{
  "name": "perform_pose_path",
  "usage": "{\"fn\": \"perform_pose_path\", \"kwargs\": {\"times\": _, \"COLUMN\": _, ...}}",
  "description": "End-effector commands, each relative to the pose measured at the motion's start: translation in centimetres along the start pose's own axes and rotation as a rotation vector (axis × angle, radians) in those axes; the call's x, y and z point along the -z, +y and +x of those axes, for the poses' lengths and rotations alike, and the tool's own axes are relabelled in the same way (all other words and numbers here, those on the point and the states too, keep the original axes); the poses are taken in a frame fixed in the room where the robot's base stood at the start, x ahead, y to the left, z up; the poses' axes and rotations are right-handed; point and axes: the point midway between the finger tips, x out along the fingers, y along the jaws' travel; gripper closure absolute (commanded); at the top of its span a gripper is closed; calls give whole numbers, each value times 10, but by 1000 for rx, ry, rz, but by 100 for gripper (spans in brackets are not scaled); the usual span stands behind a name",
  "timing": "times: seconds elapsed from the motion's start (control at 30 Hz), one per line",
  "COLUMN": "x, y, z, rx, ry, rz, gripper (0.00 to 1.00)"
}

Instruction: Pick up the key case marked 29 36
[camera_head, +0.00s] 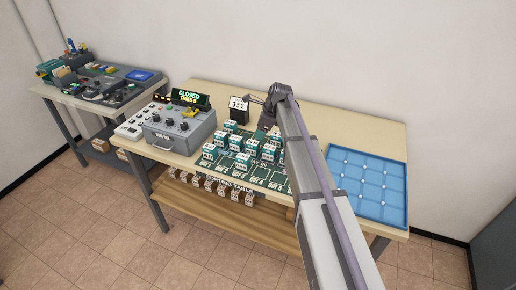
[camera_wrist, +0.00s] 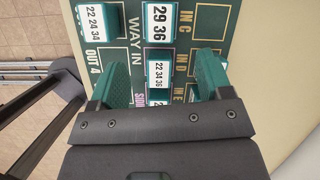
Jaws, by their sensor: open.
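The key case marked 29 36 (camera_wrist: 160,22) is a white-labelled block with green sides at the top of the wrist view. My gripper (camera_wrist: 163,62) is open, its two green fingers apart and nothing held between them. A case marked 22 34 36 (camera_wrist: 160,74) shows in the gap between the fingers, and the 29 36 case lies beyond the fingertips. A case marked 22 34 (camera_wrist: 95,21) is to the left. In the head view I cannot tell which case reads 29 36, and my arm hides part of the mat.
Several cases (camera_head: 242,161) stand on the green sorting mat (camera_head: 229,171). A grey control box (camera_head: 180,132) is left of it, a number card (camera_head: 238,108) behind. A blue divided tray (camera_head: 367,184) is at right. Neighbouring cases stand close together.

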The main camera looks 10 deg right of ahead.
Motion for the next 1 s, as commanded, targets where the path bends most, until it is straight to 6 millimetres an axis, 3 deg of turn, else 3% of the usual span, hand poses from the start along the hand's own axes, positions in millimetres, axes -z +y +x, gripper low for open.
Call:
{"fn": "perform_pose_path", "kwargs": {"times": 0.1, "x": -1, "y": 2, "z": -1, "rx": 6, "ry": -8, "rz": 175, "gripper": 28}}
{"fn": "perform_pose_path", "kwargs": {"times": 0.27, "x": 0, "y": 2, "z": 3, "rx": 6, "ry": -7, "rz": 208, "gripper": 28}}
{"fn": "perform_pose_path", "kwargs": {"times": 0.5, "x": 4, "y": 2, "z": 51, "rx": 6, "ry": -6, "rz": 204, "gripper": 28}}
{"fn": "perform_pose_path", "kwargs": {"times": 0.77, "x": 1, "y": 1, "z": 63, "rx": 6, "ry": -6, "rz": 204, "gripper": 28}}
{"fn": "perform_pose_path", "kwargs": {"times": 1.0, "x": 4, "y": -2, "z": 109, "rx": 6, "ry": -6, "rz": 203, "gripper": 28}}
